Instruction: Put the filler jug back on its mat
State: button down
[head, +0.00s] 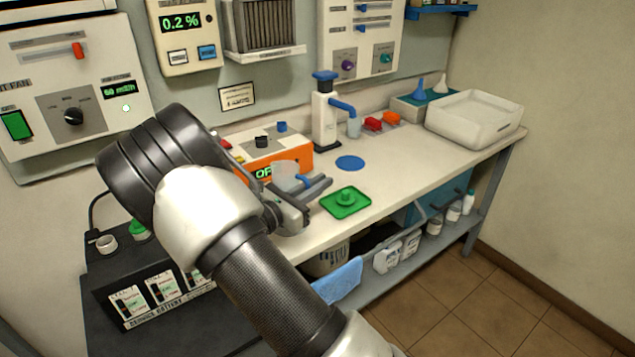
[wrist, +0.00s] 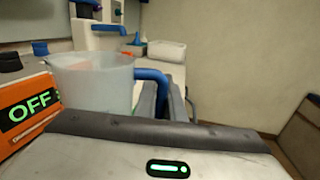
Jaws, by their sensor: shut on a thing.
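The filler jug (head: 285,175) is a translucent cup with a blue handle. My gripper (head: 312,188) is shut on the handle, and the jug looks upright in front of the orange-fronted unit. In the wrist view the jug (wrist: 95,85) is at the left, its handle between my gripper's fingers (wrist: 168,105). Its base is hidden there. A flat round blue mat (head: 350,163) lies bare on the bench, to the right of and beyond my gripper. A green square tray (head: 345,207) with a green knobbed piece lies nearer the front edge.
The orange-fronted unit (head: 292,162) reading OFF is close behind the jug. A white dispenser (head: 325,118) with a blue spout and a cup stands behind the blue mat. Red pieces (head: 373,124) and a white tub (head: 474,120) are farther right. The bench right of the mat is clear.

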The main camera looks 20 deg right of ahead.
jog(key=shift+f+b, duration=2.4)
jog(key=shift+f, duration=0.7)
jog(key=shift+f, duration=0.45)
jog(key=c, duration=1.8)
grip_release()
jog(key=shift+o, duration=0.2)
